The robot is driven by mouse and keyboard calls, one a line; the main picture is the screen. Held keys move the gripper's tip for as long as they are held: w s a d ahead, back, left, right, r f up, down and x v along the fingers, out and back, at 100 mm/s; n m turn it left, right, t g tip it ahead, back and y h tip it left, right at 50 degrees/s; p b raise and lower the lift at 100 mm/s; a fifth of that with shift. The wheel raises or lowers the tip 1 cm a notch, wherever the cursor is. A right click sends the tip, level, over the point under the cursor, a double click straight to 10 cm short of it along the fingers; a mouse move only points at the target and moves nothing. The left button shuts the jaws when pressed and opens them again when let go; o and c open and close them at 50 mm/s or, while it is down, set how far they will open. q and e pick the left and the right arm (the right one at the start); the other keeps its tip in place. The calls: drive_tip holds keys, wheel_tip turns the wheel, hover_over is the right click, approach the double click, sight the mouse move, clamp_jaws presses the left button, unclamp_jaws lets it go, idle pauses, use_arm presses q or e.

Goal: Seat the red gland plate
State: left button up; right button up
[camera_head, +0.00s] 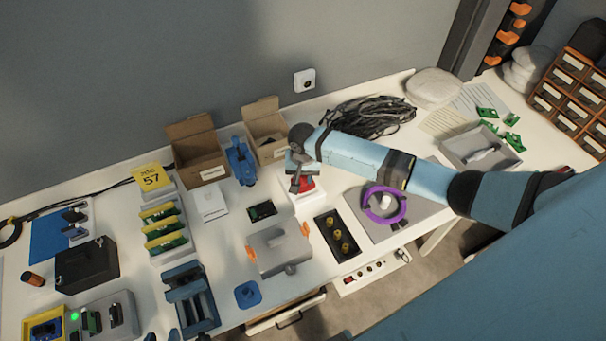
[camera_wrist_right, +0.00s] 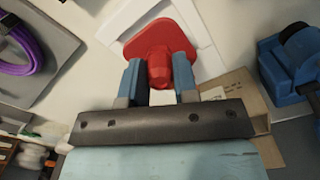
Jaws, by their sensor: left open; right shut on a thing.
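The red gland plate (camera_wrist_right: 160,38) is a rounded plate with a thick knob, and it lies over a white square frame (camera_wrist_right: 203,40) in the right wrist view. My right gripper (camera_wrist_right: 158,82) is shut on the knob, one blue finger on each side. In the head view the red plate (camera_head: 306,184) shows partly under my right gripper (camera_head: 301,180), above the white frame (camera_head: 290,200). I cannot tell whether the plate sits fully down in the frame. The gripper hides part of both. My left gripper is not in view.
Open cartons (camera_head: 200,168) and a blue clamp (camera_head: 241,161) stand behind and left. A grey box with orange latches (camera_head: 280,252) and a black tray of brass parts (camera_head: 337,251) lie in front. A grey mat with a purple cable coil (camera_head: 384,204) lies to the right.

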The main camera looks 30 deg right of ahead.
drive_tip(key=shift+f+b, duration=0.35)
drive_tip(key=shift+f, duration=0.7)
drive_tip(key=o, duration=1.1)
drive_tip(key=shift+c, duration=0.2)
wheel_tip(320, 180, up, 14)
drive_tip(key=shift+f, duration=0.15)
